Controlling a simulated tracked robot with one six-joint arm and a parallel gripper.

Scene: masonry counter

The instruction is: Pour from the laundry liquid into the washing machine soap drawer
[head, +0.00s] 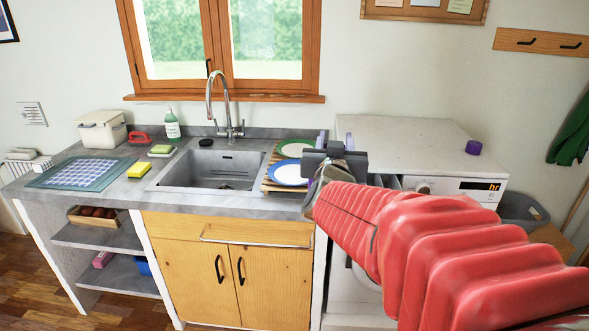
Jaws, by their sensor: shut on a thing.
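My gripper (335,155) is over the right end of the counter, beside the washing machine (405,137), its jaws shut on the laundry liquid. The laundry liquid (349,141) shows only as small lavender parts beside the dark jaws; its tilt and mouth cannot be made out. A purple cap (473,148) lies on the washing machine's top, toward the right. The soap drawer (386,182) shows as a small light and grey patch at the machine's upper front left, just right of my gripper; it seems pulled out. My red-sleeved arm covers much of the machine's front.
A dish rack (268,180) with a green plate (296,148) and a blue-rimmed plate (289,173) stands just left of my gripper. The sink (208,168) and tap (225,110) lie farther left. A grey bin (522,212) stands right of the machine.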

